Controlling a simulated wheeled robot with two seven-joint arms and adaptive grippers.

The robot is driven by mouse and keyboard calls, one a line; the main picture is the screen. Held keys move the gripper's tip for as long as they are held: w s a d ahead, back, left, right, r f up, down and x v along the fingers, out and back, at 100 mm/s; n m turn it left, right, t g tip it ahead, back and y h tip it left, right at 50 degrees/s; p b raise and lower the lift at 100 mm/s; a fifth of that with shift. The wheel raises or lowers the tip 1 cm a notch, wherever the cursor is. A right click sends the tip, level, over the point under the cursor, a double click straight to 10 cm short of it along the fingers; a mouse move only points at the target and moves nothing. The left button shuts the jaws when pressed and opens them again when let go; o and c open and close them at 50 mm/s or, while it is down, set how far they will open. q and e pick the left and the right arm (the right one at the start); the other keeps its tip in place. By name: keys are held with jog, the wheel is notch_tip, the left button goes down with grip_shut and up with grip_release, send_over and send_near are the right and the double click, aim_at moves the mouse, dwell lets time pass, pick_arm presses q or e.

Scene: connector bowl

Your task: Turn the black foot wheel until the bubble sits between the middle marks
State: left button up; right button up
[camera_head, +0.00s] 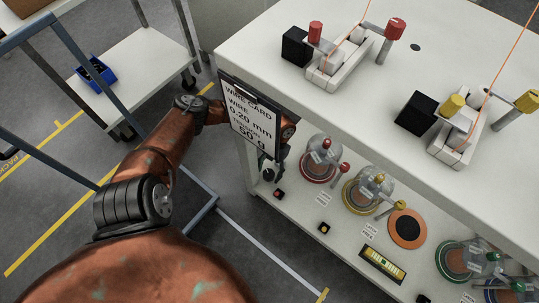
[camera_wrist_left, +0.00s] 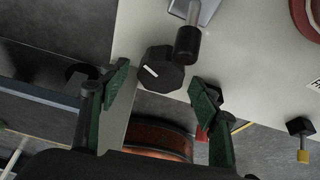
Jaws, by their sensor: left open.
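The black foot wheel (camera_wrist_left: 160,70), a faceted knob with a white line, is at the shelf edge in the left wrist view. My left gripper (camera_wrist_left: 163,86) is open, one green-padded finger on each side of the wheel. I cannot tell whether either finger touches it. In the head view my left gripper (camera_head: 272,166) is mostly hidden behind the wire card, and the wheel cannot be made out there. The level (camera_head: 383,262), with a yellow-green vial, lies on the lower shelf. Its bubble is too small to place against the marks. My right gripper is not in view.
A black-handled lever (camera_wrist_left: 187,45) stands close to the wheel. The wire card (camera_head: 249,112) hangs on the bench side. Glass domes (camera_head: 320,158) and an orange disc (camera_head: 407,228) occupy the lower shelf. Clamps with red (camera_head: 316,32) and yellow knobs stand on the bench top.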

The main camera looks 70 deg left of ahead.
pick_arm(q)
jog(key=shift+c, duration=0.4)
jog(key=c, duration=1.1)
jog(key=m+y, duration=0.1)
jog(key=m, duration=0.1)
jog(key=shift+m, duration=0.3)
jog(key=shift+m+g+y, duration=0.4)
jog(key=shift+m+y, duration=0.3)
jog(key=shift+m, duration=1)
